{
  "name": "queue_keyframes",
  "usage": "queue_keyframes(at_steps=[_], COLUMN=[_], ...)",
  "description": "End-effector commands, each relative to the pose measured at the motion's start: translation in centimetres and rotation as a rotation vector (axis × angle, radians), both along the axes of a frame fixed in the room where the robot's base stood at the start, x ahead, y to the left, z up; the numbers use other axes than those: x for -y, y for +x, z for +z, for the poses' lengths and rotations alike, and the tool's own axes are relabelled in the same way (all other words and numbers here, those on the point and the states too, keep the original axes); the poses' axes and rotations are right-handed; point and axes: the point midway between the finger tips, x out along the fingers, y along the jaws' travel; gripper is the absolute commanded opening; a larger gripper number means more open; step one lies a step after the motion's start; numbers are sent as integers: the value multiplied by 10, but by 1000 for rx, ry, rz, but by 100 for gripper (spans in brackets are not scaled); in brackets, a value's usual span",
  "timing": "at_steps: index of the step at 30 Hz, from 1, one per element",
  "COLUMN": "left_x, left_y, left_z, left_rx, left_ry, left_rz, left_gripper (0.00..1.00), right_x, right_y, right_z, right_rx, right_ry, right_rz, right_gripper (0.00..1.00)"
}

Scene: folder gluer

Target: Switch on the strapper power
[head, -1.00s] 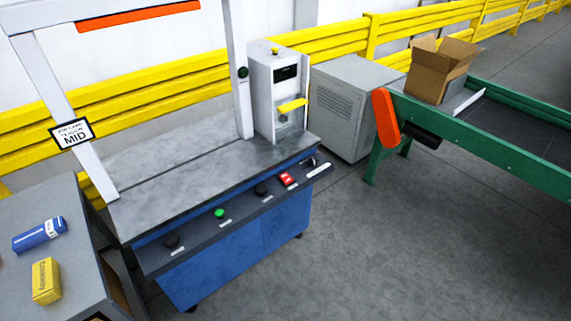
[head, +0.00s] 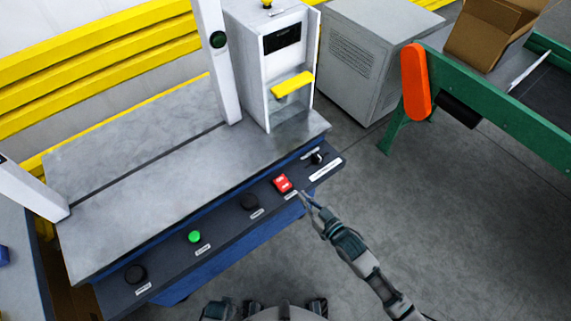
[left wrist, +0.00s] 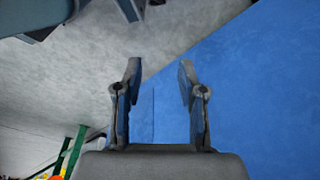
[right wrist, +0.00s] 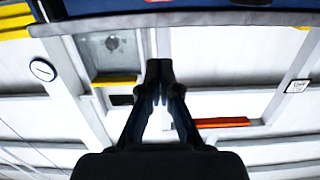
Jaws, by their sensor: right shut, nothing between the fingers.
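The strapper (head: 150,185) is a grey-topped table on a blue base with a dark control strip along its front edge. On the strip are a red switch (head: 283,183), a green button (head: 194,237), black knobs (head: 249,202) and a small dark switch (head: 317,158) at the right end. My right gripper (head: 307,198) is just in front of the strip, close to the red switch and apart from it as far as I can tell. In the right wrist view its fingers (right wrist: 160,80) are together and empty. My left gripper (left wrist: 158,80) is open and empty, facing the blue base (left wrist: 240,90).
A white cabinet with a yellow flap (head: 292,84) stands on the table's back right. A grey box unit (head: 365,60), a green conveyor (head: 500,115) with an orange guard (head: 416,80) and an open carton (head: 490,30) stand right. The floor (head: 460,230) at the right is clear.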

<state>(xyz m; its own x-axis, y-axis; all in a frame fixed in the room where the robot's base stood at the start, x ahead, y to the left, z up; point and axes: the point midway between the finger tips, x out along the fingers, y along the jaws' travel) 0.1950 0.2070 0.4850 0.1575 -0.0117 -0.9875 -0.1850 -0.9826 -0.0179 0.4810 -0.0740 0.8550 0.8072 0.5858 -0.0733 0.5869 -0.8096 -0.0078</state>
Motion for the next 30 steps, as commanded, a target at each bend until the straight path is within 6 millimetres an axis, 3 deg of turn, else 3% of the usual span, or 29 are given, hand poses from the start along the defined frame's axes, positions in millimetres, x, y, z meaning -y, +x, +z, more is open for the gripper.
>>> queue_keyframes(at_steps=[14,20,28,30], left_x=[-1,-1,2,2], left_y=[0,3,12,15], left_z=[-2,2,24,31], left_rx=[-8,-10,4,8], left_ry=[5,5,-1,-2], left_rz=[0,1,3,4], left_gripper=[40,40,40,40], right_x=[-4,-24,-59,-61], right_y=[10,38,84,86], right_z=[-1,-4,-8,-22], right_rx=[0,1,0,-5], right_ry=[4,7,4,2], right_rz=[1,1,2,1], right_gripper=[0,0,0,0])
